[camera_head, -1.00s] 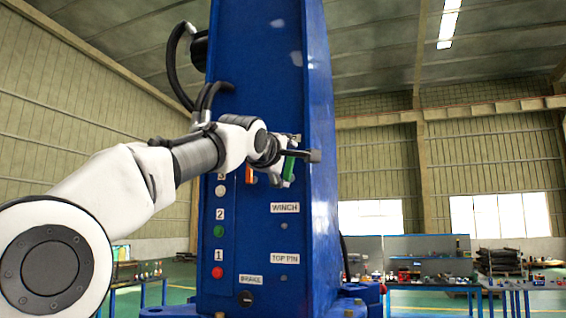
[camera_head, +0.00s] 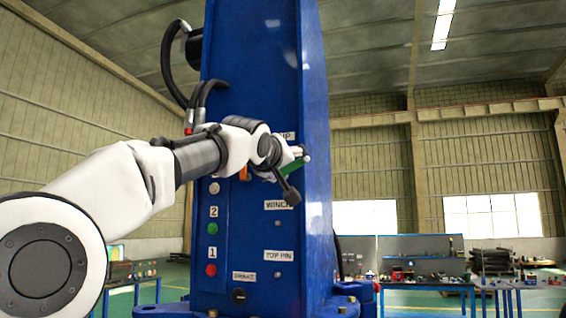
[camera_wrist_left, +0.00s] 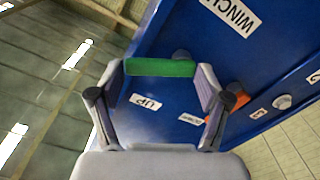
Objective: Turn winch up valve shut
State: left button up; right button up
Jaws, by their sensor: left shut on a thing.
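The winch up valve's green handle (camera_head: 291,168) is on the front panel of the blue crane stand (camera_head: 252,60), beside the UP label (camera_head: 287,136). In the head view it is tilted, close to level. My left gripper (camera_head: 283,172) is at the handle and hides part of it. In the left wrist view the green handle (camera_wrist_left: 160,67) lies lengthwise between the two fingers of the left gripper (camera_wrist_left: 162,80), which is shut on its ends. An orange handle (camera_wrist_left: 238,97) sits beside one finger; in the head view my arm partly hides it. My right gripper is not in view.
Below the valves are a WINCH label (camera_head: 279,205), a TOP PIN label (camera_head: 278,255) and a BRAKE label (camera_head: 244,276). A green button (camera_head: 212,229) and a red button (camera_head: 211,270) are at left. Workbenches (camera_head: 430,284) stand behind at right.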

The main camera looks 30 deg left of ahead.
pick_arm(q)
jog(key=shift+w+m, duration=0.25)
jog(key=shift+m, duration=0.75)
jog(key=m, duration=0.1)
jog(key=f+m, duration=0.1)
jog(key=shift+w+m, duration=0.1)
jog(key=shift+m, duration=0.3)
jog(key=shift+w+d+f+m, duration=0.1)
jog(key=shift+f+m, duration=0.25)
jog(key=shift+m, duration=0.15)
jog(key=shift+f, duration=0.1)
